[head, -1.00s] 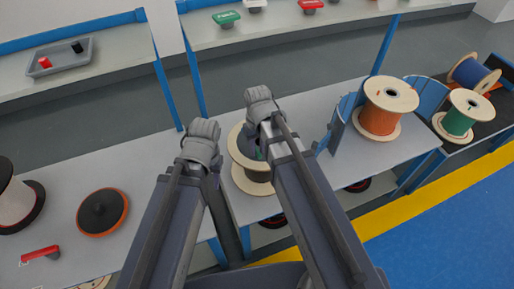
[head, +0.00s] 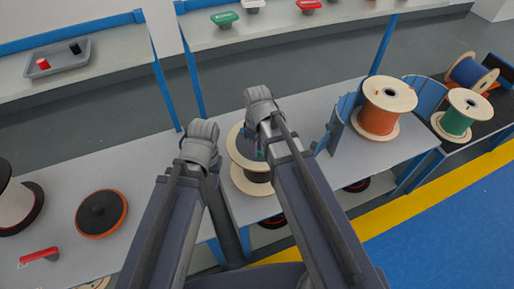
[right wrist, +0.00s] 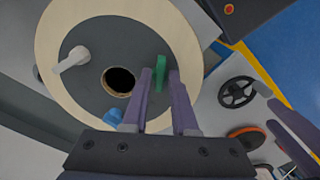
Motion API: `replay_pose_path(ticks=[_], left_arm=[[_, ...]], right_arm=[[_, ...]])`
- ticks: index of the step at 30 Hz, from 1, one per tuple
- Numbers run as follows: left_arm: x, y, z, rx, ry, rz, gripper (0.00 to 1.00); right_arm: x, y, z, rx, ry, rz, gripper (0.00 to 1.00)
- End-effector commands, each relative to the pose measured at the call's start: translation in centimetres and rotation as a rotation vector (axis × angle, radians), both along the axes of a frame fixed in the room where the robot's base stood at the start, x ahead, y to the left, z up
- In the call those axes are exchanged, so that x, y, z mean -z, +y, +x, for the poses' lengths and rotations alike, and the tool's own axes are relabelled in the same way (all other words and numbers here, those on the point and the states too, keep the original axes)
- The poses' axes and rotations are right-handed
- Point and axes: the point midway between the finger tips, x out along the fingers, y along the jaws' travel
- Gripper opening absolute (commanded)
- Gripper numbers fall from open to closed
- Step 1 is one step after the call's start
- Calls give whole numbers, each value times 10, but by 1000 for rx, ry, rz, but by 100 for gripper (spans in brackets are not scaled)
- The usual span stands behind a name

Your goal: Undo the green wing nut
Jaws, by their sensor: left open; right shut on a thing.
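The green wing nut (right wrist: 160,68) stands on the dark grey round plate (right wrist: 95,95) on the wooden spool (right wrist: 55,30) in the right wrist view. My right gripper (right wrist: 160,75) is shut on it, one purple finger on each side. A white wing nut (right wrist: 75,58) and a blue wing nut (right wrist: 115,118) also sit on the plate around its dark centre hole. In the head view the spool (head: 238,152) is partly hidden behind my right arm. My left gripper (right wrist: 268,110) shows at the right of the wrist view, fingers apart and empty, away from the spool.
An orange-wound spool (head: 380,118) stands to the right on the table. A black and orange disc (head: 101,213), a red-handled item (head: 39,255) and a black-flanged spool (head: 15,205) lie left. A grey tray (head: 62,66) is on the back bench.

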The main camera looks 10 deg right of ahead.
Motion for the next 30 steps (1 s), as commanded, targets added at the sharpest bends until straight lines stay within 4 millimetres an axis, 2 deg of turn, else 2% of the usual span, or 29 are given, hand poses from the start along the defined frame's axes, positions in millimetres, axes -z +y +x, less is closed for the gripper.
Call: replay_pose_path(ticks=[13,14,21,30], left_arm=[[0,0,0,0,0,0,42],[0,0,0,0,0,0,42],[0,0,0,0,0,0,42],[-1,0,0,0,0,0,42]], right_arm=[[0,0,0,-9,0,0,0],[0,0,0,-9,0,0,29],[0,0,0,-8,0,0,56],[-1,0,0,-8,0,0,56]])
